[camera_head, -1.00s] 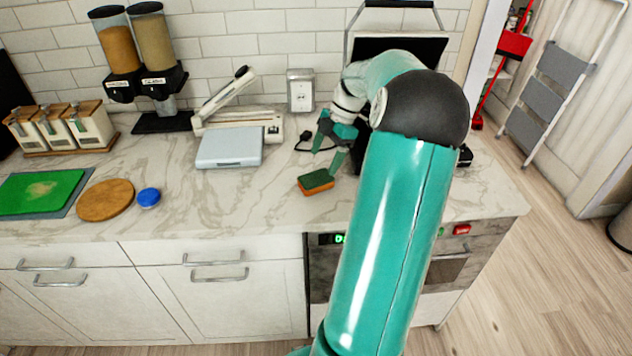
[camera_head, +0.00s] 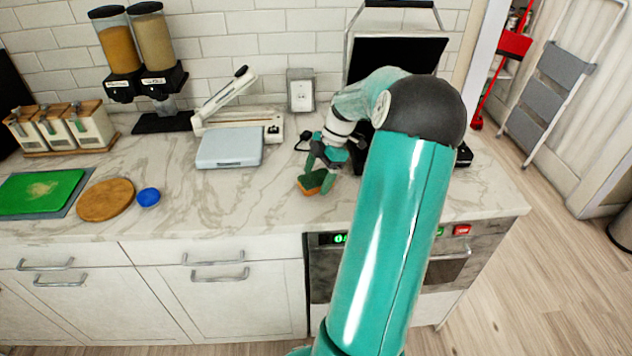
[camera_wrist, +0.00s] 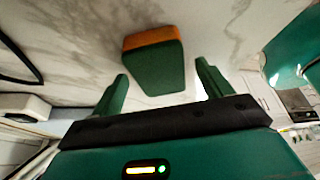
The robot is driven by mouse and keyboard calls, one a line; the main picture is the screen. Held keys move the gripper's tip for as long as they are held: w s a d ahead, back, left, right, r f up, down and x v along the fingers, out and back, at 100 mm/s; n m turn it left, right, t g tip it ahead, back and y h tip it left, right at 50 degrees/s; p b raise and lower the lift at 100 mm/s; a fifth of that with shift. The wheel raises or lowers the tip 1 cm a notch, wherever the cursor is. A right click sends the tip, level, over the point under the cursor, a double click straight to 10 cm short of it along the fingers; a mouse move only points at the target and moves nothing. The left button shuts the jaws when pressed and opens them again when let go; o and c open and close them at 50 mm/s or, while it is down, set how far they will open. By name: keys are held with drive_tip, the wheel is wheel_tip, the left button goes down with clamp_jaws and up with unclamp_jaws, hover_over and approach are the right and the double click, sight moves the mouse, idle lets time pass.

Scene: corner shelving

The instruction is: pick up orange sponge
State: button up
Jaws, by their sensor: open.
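The orange sponge (camera_head: 313,187) with a dark green top lies on the marble counter, in front of the outlet and left of my arm. My gripper (camera_head: 320,175) is low over it with its fingers open, and one finger partly covers the sponge in the head view. In the wrist view the sponge (camera_wrist: 154,62) shows its green face and an orange edge. It lies ahead of and between the two green fingertips of my gripper (camera_wrist: 162,75), with a gap on each side. No grip on it is visible.
A grey-white scale-like box (camera_head: 229,148) and a white long-armed device (camera_head: 238,118) stand to the left. A blue lid (camera_head: 148,197), a round wooden board (camera_head: 106,200) and a green board (camera_head: 40,190) lie further left. A dark-screened appliance (camera_head: 385,55) stands behind my arm.

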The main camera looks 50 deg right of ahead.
sight(311, 181)
drive_tip(key=shift+f, duration=0.25)
drive_tip(key=shift+c, duration=0.2)
drive_tip(key=c, duration=1.1)
drive_tip(key=shift+r, duration=0.15)
drive_tip(key=shift+r, duration=0.25)
drive_tip(key=r, duration=0.3)
drive_tip(key=shift+s+a+r, duration=0.2)
drive_tip(key=shift+s+r, duration=0.05)
drive_tip(key=shift+r, duration=0.15)
drive_tip(key=s+a+r, duration=0.5)
drive_tip(key=a+r, duration=0.1)
drive_tip(key=s+a+r, duration=0.3)
drive_tip(key=a, duration=0.1)
drive_tip(key=shift+s+a, duration=0.1)
drive_tip(key=shift+s, duration=0.25)
